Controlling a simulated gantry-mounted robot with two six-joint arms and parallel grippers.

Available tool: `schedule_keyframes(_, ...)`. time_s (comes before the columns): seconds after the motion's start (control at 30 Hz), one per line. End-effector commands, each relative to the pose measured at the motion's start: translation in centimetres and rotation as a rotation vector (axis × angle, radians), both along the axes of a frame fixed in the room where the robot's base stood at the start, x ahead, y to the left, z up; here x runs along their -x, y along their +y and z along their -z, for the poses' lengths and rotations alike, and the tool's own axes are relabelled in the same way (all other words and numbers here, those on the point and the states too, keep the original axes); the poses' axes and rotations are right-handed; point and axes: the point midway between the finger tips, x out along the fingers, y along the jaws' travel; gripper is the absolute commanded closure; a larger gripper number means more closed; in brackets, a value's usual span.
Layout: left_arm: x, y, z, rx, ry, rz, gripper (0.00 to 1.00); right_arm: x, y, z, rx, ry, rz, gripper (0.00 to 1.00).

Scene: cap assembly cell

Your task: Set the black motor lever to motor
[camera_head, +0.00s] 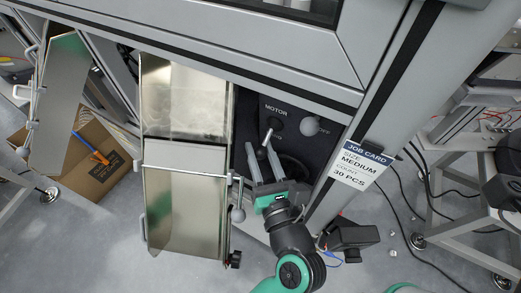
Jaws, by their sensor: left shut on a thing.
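The dark control panel (254,110) carries a MOTOR label and, to its right, an OFF label. My left gripper (262,155) reaches up to the panel from below, with its two grey fingers on either side of the black motor lever (267,138). It is shut on the lever, whose thin rod slants from below the MOTOR label down to the fingertips. The lever's exact contact with the fingers is hard to make out. My right gripper is not in view.
A grey ball knob (310,125) sits close to the right of the lever. A metal chute (185,200) stands at left, with a ball-ended handle (238,214). A job card (362,165) hangs at right. A cardboard box (95,160) lies on the floor.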

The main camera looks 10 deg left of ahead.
Motion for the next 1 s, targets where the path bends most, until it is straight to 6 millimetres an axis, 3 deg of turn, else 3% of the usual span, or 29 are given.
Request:
schedule_keyframes(0.87, 0.0, 0.1, -0.3, 0.003, -0.008, -0.003, 1.00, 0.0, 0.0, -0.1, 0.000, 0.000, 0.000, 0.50)
schedule_keyframes(1.0, 0.1, 0.1, -0.9, -0.003, 0.010, -0.003, 1.00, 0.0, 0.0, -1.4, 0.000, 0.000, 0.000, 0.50)
